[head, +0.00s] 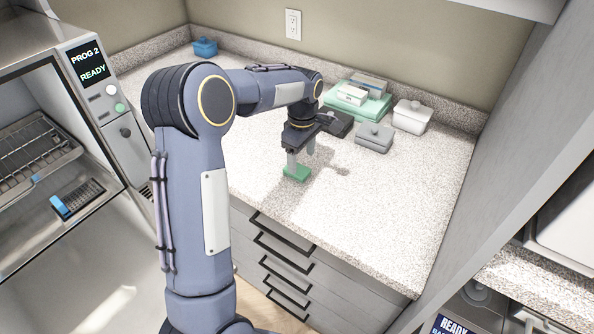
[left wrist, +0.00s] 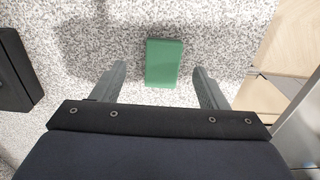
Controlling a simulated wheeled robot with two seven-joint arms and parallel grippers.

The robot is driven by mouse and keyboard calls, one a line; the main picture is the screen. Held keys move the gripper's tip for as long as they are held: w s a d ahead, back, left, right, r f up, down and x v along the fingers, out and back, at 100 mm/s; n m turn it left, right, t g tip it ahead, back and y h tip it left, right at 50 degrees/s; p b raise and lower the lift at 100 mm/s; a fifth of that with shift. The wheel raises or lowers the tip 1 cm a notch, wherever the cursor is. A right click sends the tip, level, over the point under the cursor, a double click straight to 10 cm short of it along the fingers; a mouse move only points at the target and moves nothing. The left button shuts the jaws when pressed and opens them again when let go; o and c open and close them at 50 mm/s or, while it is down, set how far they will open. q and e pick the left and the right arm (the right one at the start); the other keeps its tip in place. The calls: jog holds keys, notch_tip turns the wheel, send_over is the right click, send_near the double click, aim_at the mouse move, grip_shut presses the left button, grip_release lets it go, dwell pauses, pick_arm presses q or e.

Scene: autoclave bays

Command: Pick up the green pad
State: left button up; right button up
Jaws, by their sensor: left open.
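The green pad (head: 296,173) lies flat on the speckled countertop near its front edge. My left gripper (head: 298,165) points down close over it in the head view. In the left wrist view, the pad (left wrist: 164,63) is a small green block lying between and just ahead of the two fingers of the left gripper (left wrist: 160,80). The fingers are spread wide, with a gap on each side of the pad, and hold nothing. My right gripper is in neither view.
A black object (head: 335,122) sits just behind the gripper. Grey (head: 374,138) and white (head: 411,117) lidded containers and a teal stack (head: 358,105) stand farther back. A blue container (head: 205,47) is at the back left. The counter right of the pad is clear.

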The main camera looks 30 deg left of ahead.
aim_at(299, 170)
pick_arm(q)
jog(key=f, duration=0.3)
jog(key=shift+s+a+f+p, duration=0.2)
jog(key=shift+a+f+p, duration=0.15)
jog(key=shift+p, duration=0.05)
jog(key=shift+f, duration=0.35)
jog(key=shift+c, duration=0.2)
jog(key=c, duration=1.1)
jog(key=shift+r, duration=0.1)
